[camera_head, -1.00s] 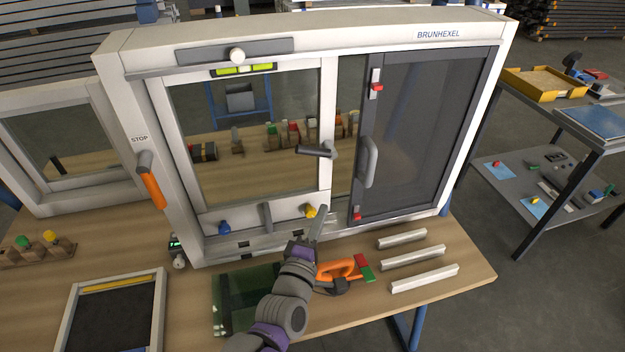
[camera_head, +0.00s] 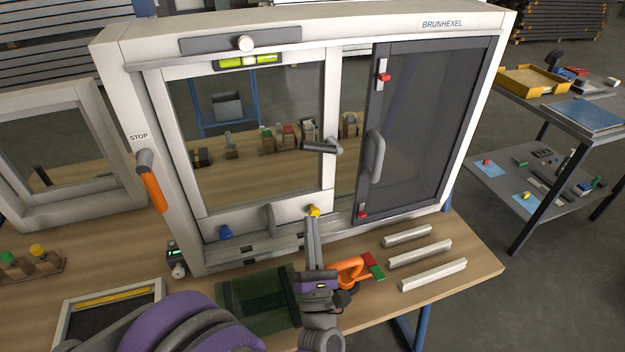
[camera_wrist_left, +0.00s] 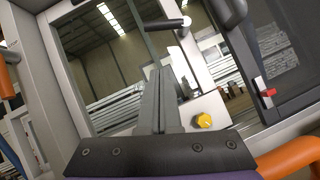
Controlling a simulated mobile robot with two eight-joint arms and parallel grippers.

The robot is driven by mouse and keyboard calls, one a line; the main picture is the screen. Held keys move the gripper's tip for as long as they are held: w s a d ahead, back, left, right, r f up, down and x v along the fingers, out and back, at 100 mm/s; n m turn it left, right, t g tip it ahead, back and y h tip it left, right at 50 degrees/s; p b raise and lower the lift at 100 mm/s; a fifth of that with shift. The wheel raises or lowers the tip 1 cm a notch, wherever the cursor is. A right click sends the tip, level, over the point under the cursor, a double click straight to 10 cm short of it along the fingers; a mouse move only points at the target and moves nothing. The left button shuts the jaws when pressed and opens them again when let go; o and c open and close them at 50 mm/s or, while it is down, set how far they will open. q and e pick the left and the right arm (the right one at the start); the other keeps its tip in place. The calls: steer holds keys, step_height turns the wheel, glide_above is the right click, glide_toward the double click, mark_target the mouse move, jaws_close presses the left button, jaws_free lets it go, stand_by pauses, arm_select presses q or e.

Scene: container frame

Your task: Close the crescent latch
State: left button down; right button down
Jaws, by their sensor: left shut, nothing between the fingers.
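The crescent latch (camera_head: 320,147) is a dark lever on the white right stile of the sliding sash. Its lever points left, roughly level, from a pale pivot; it also shows at the top of the left wrist view (camera_wrist_left: 166,25). My left gripper (camera_head: 311,222) is shut and empty, its fingers pointing up in front of the lower frame rail, below the latch and apart from it. The fingers also show in the left wrist view (camera_wrist_left: 158,78). A yellow knob (camera_head: 314,211) sits on the rail by the fingertips. My right gripper is not in view.
The dark screen panel with a grey handle (camera_head: 375,156) and red clips is right of the latch. A blue knob (camera_head: 225,232) and an orange stop handle (camera_head: 153,190) are to the left. An orange-handled tool (camera_head: 352,270) and pale bars (camera_head: 420,252) lie on the bench.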

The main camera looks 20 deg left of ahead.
arm_select(q)
steer(key=p, duration=0.3)
glide_toward(318, 144)
steer(key=w+a+f, duration=0.3)
steer(key=a, duration=0.1)
steer(key=r, duration=0.1)
steer(key=w+r, duration=0.2)
steer(key=r, duration=0.1)
steer(key=shift+w+d+p, duration=0.1)
steer(key=shift+d+p, duration=0.1)
steer(key=shift+p, duration=0.15)
steer(key=shift+w, duration=0.1)
